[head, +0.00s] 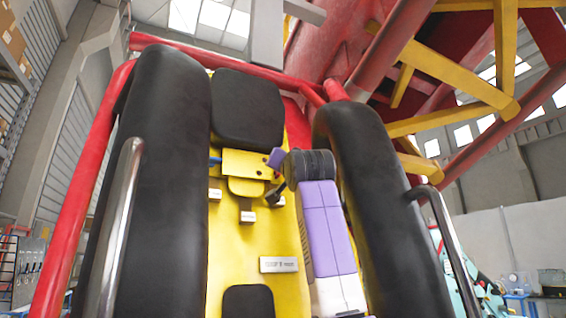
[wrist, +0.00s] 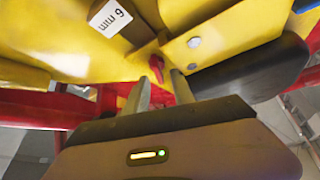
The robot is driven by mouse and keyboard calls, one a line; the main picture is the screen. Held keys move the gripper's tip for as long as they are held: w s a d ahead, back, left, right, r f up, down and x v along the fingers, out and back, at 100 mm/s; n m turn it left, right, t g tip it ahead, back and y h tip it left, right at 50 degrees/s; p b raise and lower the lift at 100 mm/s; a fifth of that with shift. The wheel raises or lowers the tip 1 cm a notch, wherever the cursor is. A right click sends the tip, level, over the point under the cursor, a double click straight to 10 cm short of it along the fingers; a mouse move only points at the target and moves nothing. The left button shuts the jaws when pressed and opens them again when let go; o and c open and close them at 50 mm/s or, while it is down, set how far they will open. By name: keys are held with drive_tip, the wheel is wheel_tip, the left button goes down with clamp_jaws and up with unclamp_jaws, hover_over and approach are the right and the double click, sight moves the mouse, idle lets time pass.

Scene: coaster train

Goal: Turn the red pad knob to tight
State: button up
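In the wrist view a small red knob (wrist: 157,66) sticks out at the lower edge of a yellow panel (wrist: 236,32). My gripper (wrist: 161,76) is open, with two grey fingers apart and nothing seen between them. The knob shows just beyond the fingertips, nearer the left one; I see no clear contact. I cannot read any tight mark. In the head view my purple arm reaches up to the yellow seat panel (head: 225,275); the red knob cannot be made out there.
A white "6 mm" tag (wrist: 110,17) hangs near the knob. A black headrest (head: 247,110) sits above the panel in the head view. Thick black padded bars (head: 168,190) flank the seat on both sides, with a metal handle (head: 115,230) at left.

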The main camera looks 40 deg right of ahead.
drive_tip(key=shift+w+d+r, duration=0.1)
drive_tip(key=shift+w+d, duration=0.05)
drive_tip(key=shift+w, duration=0.05)
clamp_jaws()
drive_tip(key=shift+m+g+h+p, duration=0.3)
drive_tip(key=shift+m+p, duration=0.1)
drive_tip(key=shift+m+g+h+p, duration=0.2)
drive_tip(key=shift+m+g+p, duration=1.3)
drive_tip(key=shift+m+p, duration=0.8)
drive_tip(key=shift+m+g+h+p, duration=0.2)
drive_tip(key=shift+m+g+p, duration=1.45)
drive_tip(key=shift+m, duration=1.2)
drive_tip(key=shift+m+g+h+p, duration=0.2)
drive_tip(key=shift+m+g+p, duration=1.15)
drive_tip(key=shift+m+p, duration=1)
drive_tip(key=shift+m, duration=0.3)
